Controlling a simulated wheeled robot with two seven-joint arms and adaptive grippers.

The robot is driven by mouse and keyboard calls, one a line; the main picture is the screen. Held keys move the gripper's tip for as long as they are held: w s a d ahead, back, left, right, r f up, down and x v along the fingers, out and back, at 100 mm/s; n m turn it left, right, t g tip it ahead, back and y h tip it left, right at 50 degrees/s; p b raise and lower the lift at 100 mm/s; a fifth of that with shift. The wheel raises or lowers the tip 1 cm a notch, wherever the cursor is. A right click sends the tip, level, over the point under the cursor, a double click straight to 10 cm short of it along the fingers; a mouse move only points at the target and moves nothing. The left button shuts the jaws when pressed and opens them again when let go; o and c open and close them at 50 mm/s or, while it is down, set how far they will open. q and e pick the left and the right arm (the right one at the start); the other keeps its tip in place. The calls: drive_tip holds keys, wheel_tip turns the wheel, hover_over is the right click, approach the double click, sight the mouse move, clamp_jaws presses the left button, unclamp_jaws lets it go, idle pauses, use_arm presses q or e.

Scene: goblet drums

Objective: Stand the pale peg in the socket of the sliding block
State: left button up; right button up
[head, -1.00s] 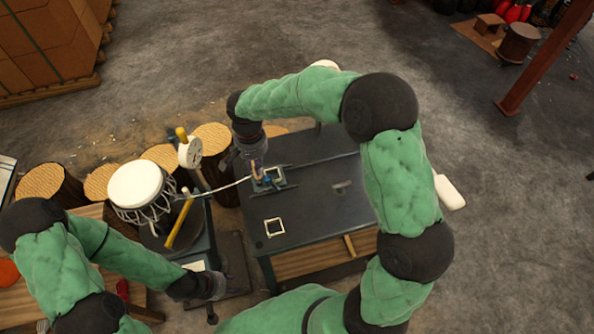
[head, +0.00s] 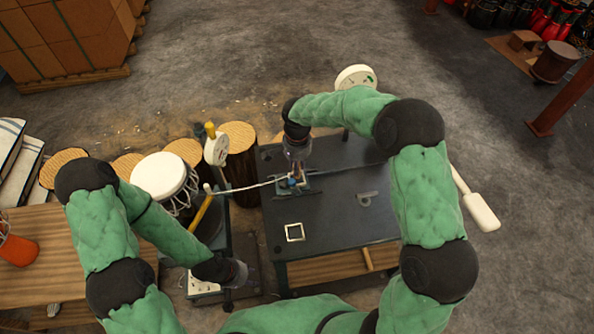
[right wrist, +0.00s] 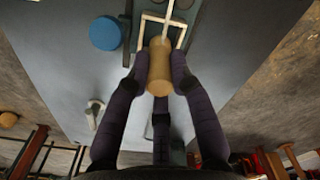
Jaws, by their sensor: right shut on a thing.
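My right gripper (head: 292,166) is over the dark table, at the sliding block. The sliding block (right wrist: 186,22), with a pale square frame, shows just beyond the peg; in the head view the block (head: 305,186) is partly covered by the gripper. Whether the peg's far end is in the socket is hidden. My left gripper (head: 238,273) is low at the left of the table; its fingers are unclear.
A white-topped drum (head: 158,176) and a yellow-handled mallet (head: 201,214) stand left. A pale square outline (head: 294,232) marks the table (head: 335,215). A blue disc (right wrist: 105,32) lies beside the block.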

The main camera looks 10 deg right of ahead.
drive_tip(key=shift+f, duration=1.25)
drive_tip(key=shift+f, duration=0.1)
drive_tip(key=o, duration=0.9)
drive_tip(key=shift+b, duration=0.3)
drive_tip(key=shift+o, duration=0.2)
drive_tip(key=shift+r, duration=0.25)
wheel_tip(320, 180, up, 12)
drive_tip(key=p, duration=0.3)
drive_tip(key=shift+f, duration=0.1)
